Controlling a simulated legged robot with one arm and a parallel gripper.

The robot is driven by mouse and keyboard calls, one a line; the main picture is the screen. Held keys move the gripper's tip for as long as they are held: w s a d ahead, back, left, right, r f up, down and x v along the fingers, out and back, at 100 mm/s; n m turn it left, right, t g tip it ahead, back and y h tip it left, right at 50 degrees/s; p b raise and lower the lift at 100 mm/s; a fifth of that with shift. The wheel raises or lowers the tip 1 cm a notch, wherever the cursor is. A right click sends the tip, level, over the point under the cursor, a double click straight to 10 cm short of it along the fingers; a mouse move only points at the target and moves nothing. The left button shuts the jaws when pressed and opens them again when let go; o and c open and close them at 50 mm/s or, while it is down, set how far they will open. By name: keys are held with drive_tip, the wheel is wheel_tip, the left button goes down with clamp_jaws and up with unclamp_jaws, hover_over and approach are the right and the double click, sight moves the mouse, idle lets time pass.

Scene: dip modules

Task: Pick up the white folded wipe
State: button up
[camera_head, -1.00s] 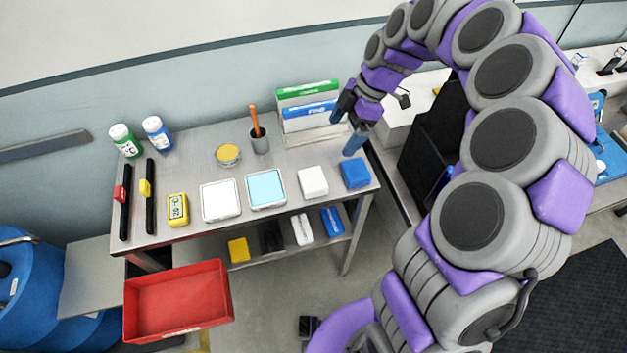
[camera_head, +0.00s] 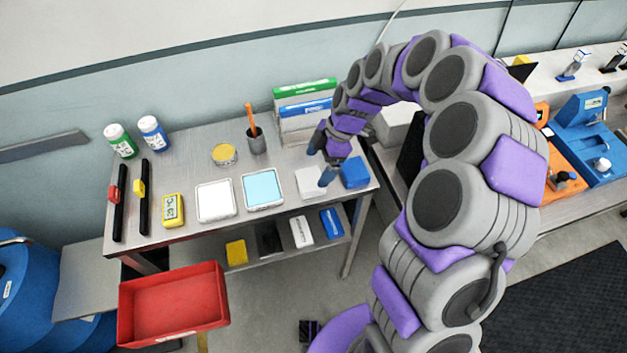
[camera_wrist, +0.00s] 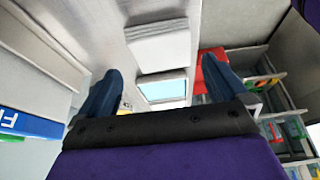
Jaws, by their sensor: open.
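The white folded wipe (camera_head: 309,182) lies on the metal table between the light blue tray and the blue folded block. In the wrist view the wipe (camera_wrist: 160,48) shows as a white block ahead of and between the fingertips. My gripper (camera_head: 322,160) is open and empty, just above and behind the wipe. One finger overlaps the wipe's right side in the head view. In the wrist view my gripper (camera_wrist: 162,72) has its two dark blue fingers spread wide. Whether a finger touches the wipe cannot be told.
A blue block (camera_head: 355,172) sits close to the right of the wipe. A light blue tray (camera_head: 263,206) is to its left. A pen cup (camera_head: 257,143) and upright boxes (camera_head: 304,118) stand behind. A red bin (camera_head: 172,304) is in front of the table.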

sight(306, 178)
drive_tip(key=x, duration=0.2)
drive_tip(key=a+b+x, duration=0.1)
drive_tip(key=x, duration=0.2)
drive_tip(key=shift+s+a, duration=0.1)
drive_tip(key=shift+a, duration=0.05)
drive_tip(key=shift+f, duration=0.2)
drive_tip(key=shift+d+r, duration=0.15)
drive_tip(key=shift+d, duration=0.5)
drive_tip(key=shift+c, duration=0.5)
drive_tip(key=c, duration=0.3)
drive_tip(key=shift+a, duration=0.4)
drive_tip(key=shift+c, duration=1.4)
drive_tip(key=shift+a, duration=0.1)
